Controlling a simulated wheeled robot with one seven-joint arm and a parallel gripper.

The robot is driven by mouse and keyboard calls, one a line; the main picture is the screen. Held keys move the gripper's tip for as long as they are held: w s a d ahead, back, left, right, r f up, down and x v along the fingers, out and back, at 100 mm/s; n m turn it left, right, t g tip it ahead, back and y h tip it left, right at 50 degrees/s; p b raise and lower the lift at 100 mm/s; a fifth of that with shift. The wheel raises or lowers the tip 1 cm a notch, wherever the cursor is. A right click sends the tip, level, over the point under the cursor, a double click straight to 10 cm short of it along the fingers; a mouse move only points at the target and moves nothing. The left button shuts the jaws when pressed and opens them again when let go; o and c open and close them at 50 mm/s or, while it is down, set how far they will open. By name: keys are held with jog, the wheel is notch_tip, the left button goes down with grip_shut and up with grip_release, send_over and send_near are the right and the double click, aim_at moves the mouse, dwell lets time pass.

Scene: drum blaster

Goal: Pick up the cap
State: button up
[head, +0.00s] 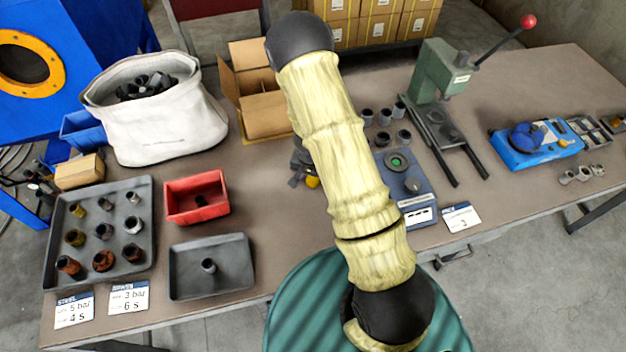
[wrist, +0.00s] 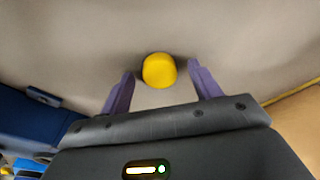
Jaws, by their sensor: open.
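A round yellow cap (wrist: 159,71) lies on the table in the wrist view, between the two purple fingers of my gripper (wrist: 160,68). The fingers are open, with a gap on each side of the cap. In the head view a small part of the yellow cap (head: 313,182) shows beside my arm, near the middle of the table. My gripper is mostly hidden behind my arm there; only dark parts of it show. I cannot tell the exact height of the fingers over the table.
An open cardboard box (head: 262,110) stands behind the gripper, left of my arm. A blue-grey device (head: 418,206) lies to the right, with several grey cups behind it. A red bin (head: 197,211) and grey trays stand on the left. The table between the red bin and my gripper is clear.

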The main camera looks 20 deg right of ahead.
aim_at(313, 180)
jog(key=c, duration=1.1)
jog(key=shift+o, duration=0.2)
jog(key=shift+r, duration=0.1)
notch_tip(313, 180, up, 10)
jog(key=p, duration=0.3)
